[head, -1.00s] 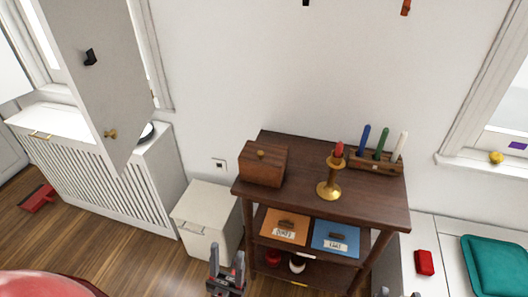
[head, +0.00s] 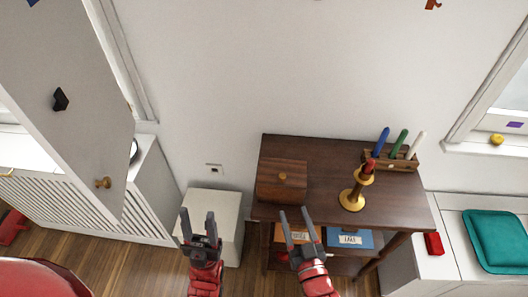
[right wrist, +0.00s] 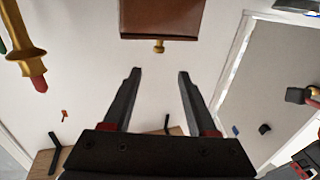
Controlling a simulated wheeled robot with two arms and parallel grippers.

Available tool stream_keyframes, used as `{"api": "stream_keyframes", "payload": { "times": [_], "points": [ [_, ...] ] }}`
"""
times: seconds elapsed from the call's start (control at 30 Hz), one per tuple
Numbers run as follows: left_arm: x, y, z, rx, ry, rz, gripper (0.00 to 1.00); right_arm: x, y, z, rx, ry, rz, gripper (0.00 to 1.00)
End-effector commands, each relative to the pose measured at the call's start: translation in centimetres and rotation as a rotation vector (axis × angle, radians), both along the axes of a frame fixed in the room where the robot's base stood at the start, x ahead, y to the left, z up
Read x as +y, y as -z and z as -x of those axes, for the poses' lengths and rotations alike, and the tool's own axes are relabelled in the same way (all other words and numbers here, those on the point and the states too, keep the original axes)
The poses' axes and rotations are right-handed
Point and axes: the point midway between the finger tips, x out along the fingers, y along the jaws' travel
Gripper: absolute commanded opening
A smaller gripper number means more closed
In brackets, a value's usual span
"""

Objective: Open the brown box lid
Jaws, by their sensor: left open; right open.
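The brown wooden box (head: 280,190) sits on the left end of the dark shelf unit's top, with its lid down. A small brass knob (head: 283,176) shows on it. The box (right wrist: 162,18) and the knob (right wrist: 158,46) also show at the top of the right wrist view. My right gripper (head: 295,211) is open and empty, in front of the box in the head view and apart from it. My left gripper (head: 197,215) is open and empty, left of the box, over the white cabinet in the picture.
A brass candlestick (head: 352,198) with a red candle stands right of the box. A wooden holder (head: 400,161) with blue, green and white candles is behind it. A white cabinet (head: 214,210) stands left; an open door (head: 75,110) is further left.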

Motion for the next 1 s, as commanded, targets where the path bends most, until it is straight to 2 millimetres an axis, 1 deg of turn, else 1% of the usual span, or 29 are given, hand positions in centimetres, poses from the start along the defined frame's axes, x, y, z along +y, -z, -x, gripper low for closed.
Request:
{"api": "stream_keyframes", "payload": {
  "times": [0.07,0.17,0.37,0.8,0.9,1.0],
  "points": [
    [0.0,-0.2,0.0,0.0,0.0,0.0,0.5,0.2,0.1,-0.2,0.01,-0.002,0.003,0.58],
    [0.0,-0.6,0.0,0.0,0.0,0.0,0.5,0.5,0.0,-1.2,0.009,-0.001,0.003,0.58],
    [0.0,-1.8,0.0,0.0,0.0,0.0,0.5,1.6,-0.3,-4.8,0.005,-0.001,0.002,0.58],
    [0.0,-4.7,0.0,0.0,0.0,0.0,0.5,4.3,-0.2,-13.1,0.007,-0.001,0.002,0.58],
    [0.0,-5.1,0.0,0.0,0.0,0.0,0.5,4.7,-0.2,-14.6,0.006,0.0,0.002,0.58],
    [0.0,-5.4,0.0,0.0,0.0,0.0,0.5,5.0,0.2,-15.5,0.01,0.0,0.003,0.58]
  ]
}}
